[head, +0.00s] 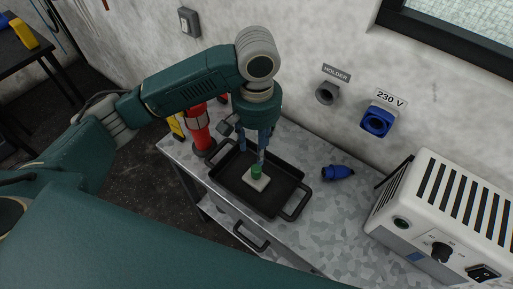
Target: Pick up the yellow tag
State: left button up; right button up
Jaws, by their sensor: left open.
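No yellow thing that I can make out clearly as a tag shows. A yellow piece (176,127) stands at the left end of the metal bench, partly hidden by a red cylinder (199,128); I cannot tell whether it is the tag. My left gripper (252,154) points down over the black tray (229,189), open, with its fingers apart. A pale square block (257,183) with a green cylinder (256,171) on it sits in the tray, just below the fingertips. I cannot tell whether a finger touches the green cylinder. My right gripper is not in view.
A blue plug (338,172) lies on the bench (322,210) right of the tray. A white power unit (440,215) stands at the right. A holder (327,93) and a blue 230 V socket (377,122) are on the wall.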

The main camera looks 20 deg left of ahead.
aim_at(174, 124)
jog(key=u, duration=1.3)
